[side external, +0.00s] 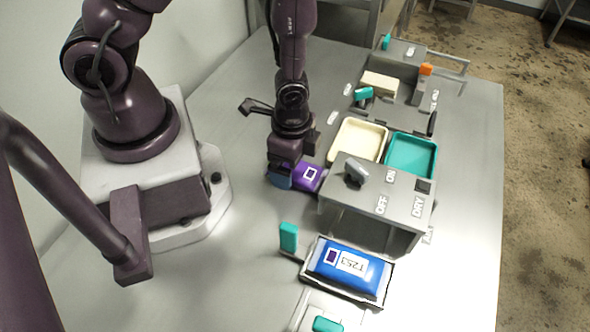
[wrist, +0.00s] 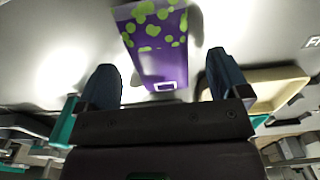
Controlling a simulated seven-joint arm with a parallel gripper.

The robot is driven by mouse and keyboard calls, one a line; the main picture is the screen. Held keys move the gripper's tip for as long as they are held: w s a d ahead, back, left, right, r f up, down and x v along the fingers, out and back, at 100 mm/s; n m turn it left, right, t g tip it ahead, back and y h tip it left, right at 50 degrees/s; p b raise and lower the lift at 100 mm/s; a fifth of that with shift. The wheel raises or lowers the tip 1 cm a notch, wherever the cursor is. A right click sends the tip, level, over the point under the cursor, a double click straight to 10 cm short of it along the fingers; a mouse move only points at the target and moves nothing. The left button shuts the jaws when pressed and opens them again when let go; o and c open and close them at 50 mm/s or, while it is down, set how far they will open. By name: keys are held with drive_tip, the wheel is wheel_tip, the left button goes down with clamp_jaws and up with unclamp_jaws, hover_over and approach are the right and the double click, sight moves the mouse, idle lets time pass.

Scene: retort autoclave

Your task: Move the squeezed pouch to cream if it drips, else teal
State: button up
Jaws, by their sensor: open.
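A purple pouch (side external: 306,176) with a white-framed label lies on the grey table, partly hidden by my gripper (side external: 281,180). In the wrist view the pouch (wrist: 158,50) shows green blotches and lies between the lines of my two open fingers (wrist: 161,64). I cannot tell whether a finger touches it. No drip shows on it. The cream tray (side external: 334,152) and the teal tray (side external: 412,174) stand side by side behind it to the right, both empty. A blue pouch (side external: 345,268) with a printed label lies in a metal tray at the front.
A grey box (side external: 375,190) with a knob and OFF, ON and DRY labels stands right of the purple pouch, before the trays. Teal handles (side external: 288,237) stick up near the front. A cream block (side external: 379,83) and an orange-topped lever (side external: 426,70) are at the back.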

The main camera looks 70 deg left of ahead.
drive_tip(key=shift+f, duration=1.05)
drive_tip(key=c, duration=1.1)
drive_tip(key=shift+r, duration=0.1)
